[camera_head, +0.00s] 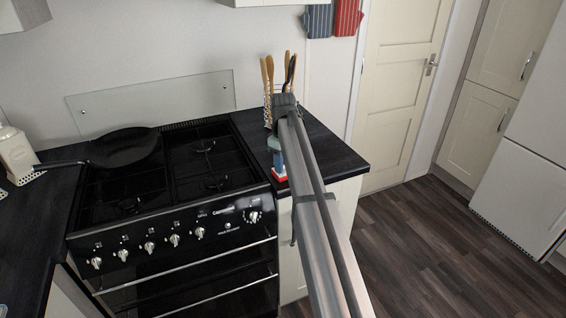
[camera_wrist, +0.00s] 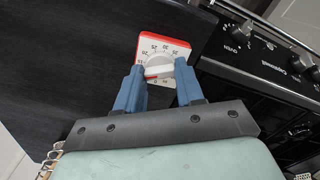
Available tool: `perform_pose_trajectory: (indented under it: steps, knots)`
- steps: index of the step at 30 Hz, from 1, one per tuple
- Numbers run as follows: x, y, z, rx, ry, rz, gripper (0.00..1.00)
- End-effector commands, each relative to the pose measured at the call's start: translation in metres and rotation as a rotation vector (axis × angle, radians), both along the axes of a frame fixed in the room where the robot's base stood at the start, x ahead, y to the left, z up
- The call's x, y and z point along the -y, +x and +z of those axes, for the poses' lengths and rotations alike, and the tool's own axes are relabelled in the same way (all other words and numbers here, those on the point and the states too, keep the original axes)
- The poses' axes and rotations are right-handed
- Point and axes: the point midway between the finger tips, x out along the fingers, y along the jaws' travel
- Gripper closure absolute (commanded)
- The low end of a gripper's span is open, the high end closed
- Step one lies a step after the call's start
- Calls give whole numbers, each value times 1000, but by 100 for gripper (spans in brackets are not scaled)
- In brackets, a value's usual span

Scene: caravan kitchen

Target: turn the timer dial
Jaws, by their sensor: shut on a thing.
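The timer is a small red and white block with a round numbered dial. In the wrist view the timer (camera_wrist: 178,46) lies on the dark worktop, and its white dial (camera_wrist: 158,62) is between my two blue fingertips. My gripper (camera_wrist: 160,72) is shut on the dial from both sides. In the head view the timer (camera_head: 279,176) shows as a red and white edge under my gripper (camera_head: 278,160), near the front of the worktop right of the stove. My arm hides part of it there.
The black stove (camera_head: 185,240) with its knobs adjoins the worktop (camera_head: 330,148) on the left. A black pan (camera_head: 122,147) sits on the hob. A utensil holder (camera_head: 268,108) with wooden handles stands behind my gripper. A cream door (camera_head: 402,75) is at the back right.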

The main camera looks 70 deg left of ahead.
Motion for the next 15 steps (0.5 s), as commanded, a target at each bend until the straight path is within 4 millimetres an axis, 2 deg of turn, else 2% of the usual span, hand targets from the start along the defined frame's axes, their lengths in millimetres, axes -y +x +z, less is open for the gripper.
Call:
perform_pose_trajectory:
  steps: [1,7,15]
  knots:
    - [0,0,0,0,0,0,74]
    - [0,0,0,0,0,0,93]
    - [0,0,0,-1,0,-87,94]
